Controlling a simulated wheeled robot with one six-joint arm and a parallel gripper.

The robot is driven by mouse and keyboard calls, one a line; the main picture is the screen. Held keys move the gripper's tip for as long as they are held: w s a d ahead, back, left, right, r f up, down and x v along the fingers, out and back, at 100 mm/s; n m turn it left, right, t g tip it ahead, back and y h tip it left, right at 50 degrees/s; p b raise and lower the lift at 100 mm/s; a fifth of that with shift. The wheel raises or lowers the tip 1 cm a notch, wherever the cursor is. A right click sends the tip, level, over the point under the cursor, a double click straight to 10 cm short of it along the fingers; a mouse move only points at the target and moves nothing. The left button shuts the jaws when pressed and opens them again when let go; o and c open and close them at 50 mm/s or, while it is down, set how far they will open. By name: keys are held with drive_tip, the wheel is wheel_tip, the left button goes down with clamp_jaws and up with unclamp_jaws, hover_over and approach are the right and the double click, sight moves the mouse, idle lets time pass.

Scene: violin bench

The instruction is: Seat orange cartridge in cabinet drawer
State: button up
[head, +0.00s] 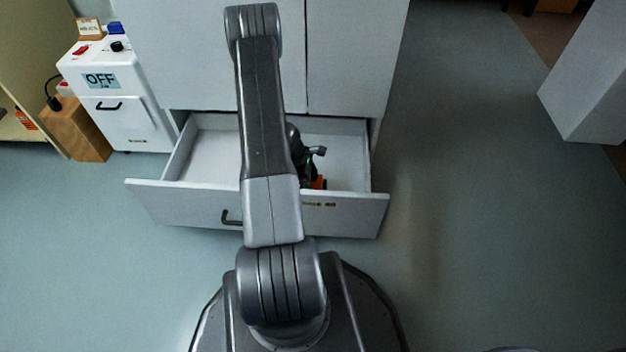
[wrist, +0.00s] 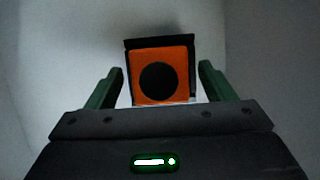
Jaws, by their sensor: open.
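The orange cartridge (wrist: 141,88) is a square block with a round black centre. It sits between the two green fingers of my gripper (wrist: 161,68) in the wrist view, with a gap on each side. A black edge (wrist: 160,42) shows along its top and right; I cannot tell whether it is a seat or part of the cartridge. In the head view a bit of orange (head: 319,184) shows inside the open cabinet drawer (head: 170,203), near its front wall. My arm hides much of the drawer and most of the gripper there.
The white cabinet (head: 355,50) stands behind the drawer. A white unit with an OFF display (head: 101,80) stands at the left, beside a brown box (head: 78,130). A white block (head: 590,85) stands far right. The floor right of the drawer is clear.

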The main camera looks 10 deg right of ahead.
drive_tip(key=p+v, duration=0.4)
drive_tip(key=v, duration=0.7)
drive_tip(key=shift+f, duration=0.1)
drive_tip(key=b+x, duration=0.6)
drive_tip(key=x, duration=0.7)
wheel_tip(320, 180, up, 3)
drive_tip(key=shift+a+p, duration=0.15)
drive_tip(key=shift+p, duration=0.75)
drive_tip(key=shift+r, duration=0.6)
drive_tip(key=shift+f, duration=0.1)
